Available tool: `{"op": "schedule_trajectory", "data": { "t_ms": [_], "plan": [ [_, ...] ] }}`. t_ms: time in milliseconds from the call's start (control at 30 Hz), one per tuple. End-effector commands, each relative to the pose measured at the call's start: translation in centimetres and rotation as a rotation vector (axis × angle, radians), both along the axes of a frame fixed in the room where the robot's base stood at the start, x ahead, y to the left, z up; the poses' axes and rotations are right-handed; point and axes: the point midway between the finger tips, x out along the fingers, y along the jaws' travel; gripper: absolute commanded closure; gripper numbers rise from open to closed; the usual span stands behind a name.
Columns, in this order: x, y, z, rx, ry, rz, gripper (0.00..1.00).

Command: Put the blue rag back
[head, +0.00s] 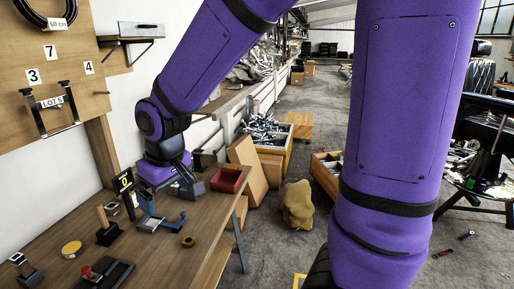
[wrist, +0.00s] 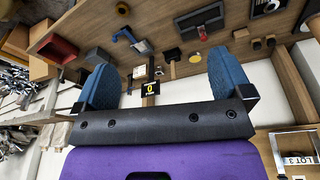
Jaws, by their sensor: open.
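I cannot make out a blue rag in either view. My gripper (head: 166,187) is low over the back of the wooden bench (head: 205,218), left of the red open box (head: 228,180). In the wrist view my gripper (wrist: 162,62) has its two blue fingers wide apart, with nothing held between them. A blue and grey tool (head: 156,223) lies on the bench just in front of the gripper. It also shows in the wrist view (wrist: 132,38). My arm hides part of the bench's back and the wall.
A black and yellow tag marked 0 (head: 124,182) stands left of the gripper. A wooden-handled block (head: 107,234), an orange ring (head: 188,241), a yellow disc (head: 72,248) and a red-knobbed tool (head: 92,273) sit on the bench. A pegboard (head: 35,110) hangs on the wall.

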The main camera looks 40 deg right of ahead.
Motion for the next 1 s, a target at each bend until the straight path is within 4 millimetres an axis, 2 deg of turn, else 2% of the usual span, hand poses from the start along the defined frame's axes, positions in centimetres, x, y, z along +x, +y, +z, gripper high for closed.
{"op": "schedule_trajectory", "data": {
  "t_ms": [33,200,500,733,833,1000],
  "plan": [
    [-0.8,-1.1,1.6,0.006,-0.023,-0.024,0.03],
    [-3.9,-4.3,5.5,0.022,-0.075,-0.094,0.03],
    [-10.8,-8.7,10.5,0.048,-0.168,-0.214,0.03],
    [-15.2,-10.4,12.1,0.058,-0.22,-0.279,0.03],
    [-16.2,-10.7,12.3,0.061,-0.23,-0.292,0.03],
    [-16.7,-10.8,12.4,0.062,-0.234,-0.299,0.03]
  ]
}}
